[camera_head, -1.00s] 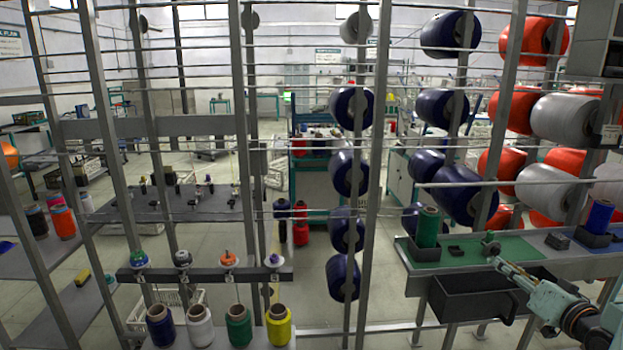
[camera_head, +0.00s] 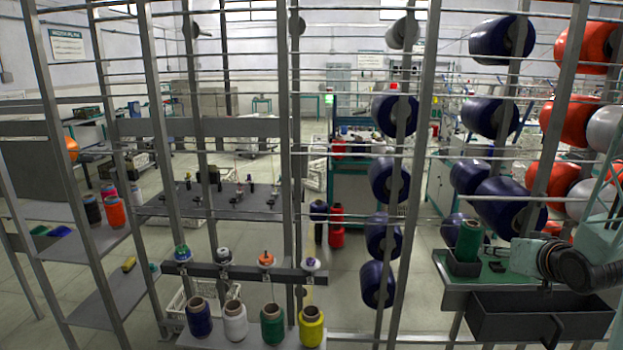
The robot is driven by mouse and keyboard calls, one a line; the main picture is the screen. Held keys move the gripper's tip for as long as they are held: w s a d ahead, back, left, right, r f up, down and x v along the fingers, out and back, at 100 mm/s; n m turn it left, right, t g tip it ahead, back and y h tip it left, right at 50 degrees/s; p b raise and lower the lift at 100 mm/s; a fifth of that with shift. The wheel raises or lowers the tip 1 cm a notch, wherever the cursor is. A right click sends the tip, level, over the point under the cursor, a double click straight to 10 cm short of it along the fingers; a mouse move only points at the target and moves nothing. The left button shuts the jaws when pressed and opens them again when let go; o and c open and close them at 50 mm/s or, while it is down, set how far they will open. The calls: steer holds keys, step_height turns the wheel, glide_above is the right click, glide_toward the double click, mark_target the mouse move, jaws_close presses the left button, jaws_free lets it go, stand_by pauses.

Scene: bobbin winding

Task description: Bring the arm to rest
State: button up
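My arm (camera_head: 602,238) comes in at the right edge, teal with dark joints. It is folded close in front of the right-hand bench. Its grey end (camera_head: 528,258), where my gripper would be, lies over the green mat (camera_head: 490,262). No held object shows.
A green spool (camera_head: 469,240) stands in a dark holder on the bench, close left of my arm. A black bin (camera_head: 515,317) hangs below. Metal rack posts (camera_head: 405,180) and large blue bobbins (camera_head: 380,285) stand left. Several cones (camera_head: 272,325) stand lower left.

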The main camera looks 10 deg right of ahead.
steer(key=s+a+r+n+g+p, duration=0.1)
steer(key=s+a+r+g, duration=0.3)
steer(key=a, duration=0.6)
steer(key=s+a+r+t+p, duration=0.1)
steer(key=a+r, duration=0.5)
steer(key=a, duration=0.4)
steer(key=s+a+r+n+g+p, duration=0.1)
steer(key=s+a+r+g, duration=0.3)
steer(key=a, duration=0.7)
steer(key=s+a+n+y+b, duration=0.1)
steer(key=s+a+b, duration=0.2)
steer(key=s+a, duration=0.5)
steer(key=s+a+r+n+y+b, duration=0.1)
steer(key=s+a+y+b, duration=0.1)
steer(key=s+a, duration=0.7)
steer(key=s, duration=0.8)
steer(key=shift+s+a+r+n+g+b, duration=0.15)
steer(key=shift+r+n+g+b, duration=0.15)
steer(key=shift+b, duration=0.1)
steer(key=shift+r+y, duration=0.1)
steer(key=shift+y, duration=0.2)
step_height(320, 180, up, 6)
steer(key=p, duration=0.6)
steer(key=shift+r+p, duration=0.2)
steer(key=shift+p, duration=0.1)
steer(key=shift+f, duration=0.1)
